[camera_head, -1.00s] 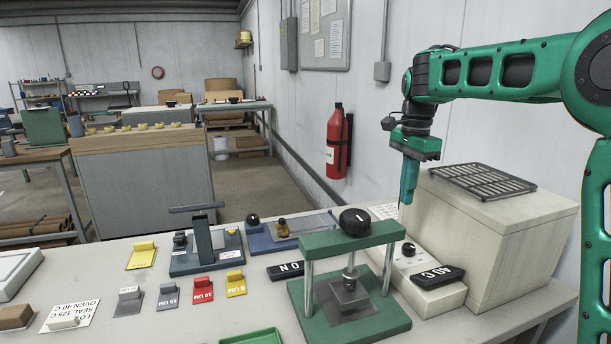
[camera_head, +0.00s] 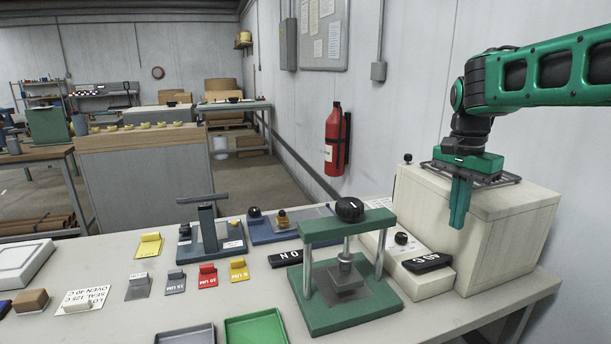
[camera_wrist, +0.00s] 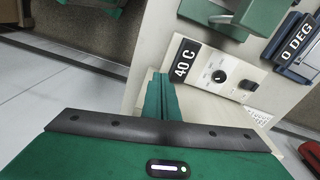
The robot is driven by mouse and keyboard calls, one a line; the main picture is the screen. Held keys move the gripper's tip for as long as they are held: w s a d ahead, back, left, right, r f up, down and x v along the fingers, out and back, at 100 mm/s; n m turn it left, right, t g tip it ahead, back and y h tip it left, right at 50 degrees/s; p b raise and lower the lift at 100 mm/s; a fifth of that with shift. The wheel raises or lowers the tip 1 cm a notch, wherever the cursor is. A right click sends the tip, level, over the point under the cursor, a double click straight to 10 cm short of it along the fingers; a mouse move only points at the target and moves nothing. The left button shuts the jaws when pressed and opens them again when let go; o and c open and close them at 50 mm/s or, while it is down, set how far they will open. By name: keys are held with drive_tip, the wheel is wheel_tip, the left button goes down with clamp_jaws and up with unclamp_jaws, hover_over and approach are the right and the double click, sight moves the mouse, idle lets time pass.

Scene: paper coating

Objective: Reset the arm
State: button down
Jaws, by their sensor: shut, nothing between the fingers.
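My green arm reaches in from the upper right in the head view. My gripper (camera_head: 458,222) points down, with its two green fingers together and nothing between them. It hangs in front of the cream box (camera_head: 512,240) with a dark wire rack on top. I cannot tell how close the fingers are to the box. In the wrist view, the closed fingers (camera_wrist: 161,75) show at the centre, near the cream control unit (camera_wrist: 225,78) with a knob and a "40 C" label.
A green press (camera_head: 350,300) with a black knob stands left of the control unit. A blue device (camera_head: 210,240), several coloured blocks and a green tray (camera_head: 257,330) are on the table. A red fire extinguisher (camera_head: 334,140) hangs on the wall. Space above the table's left part is clear.

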drive_tip(key=s+d+f+n, duration=0.2)
drive_tip(key=s+f, duration=0.2)
drive_tip(key=s, duration=0.6)
drive_tip(key=s+d+f+n, duration=0.2)
drive_tip(key=s+d+f, duration=0.1)
drive_tip(key=s, duration=0.7)
drive_tip(key=s+d+f+n+y, duration=0.1)
drive_tip(key=s+f, duration=0.4)
drive_tip(key=s, duration=0.5)
drive_tip(key=shift+d+n, duration=0.4)
drive_tip(key=shift+d, duration=0.35)
drive_tip(key=shift+w+f, duration=0.3)
drive_tip(key=shift+w, duration=0.35)
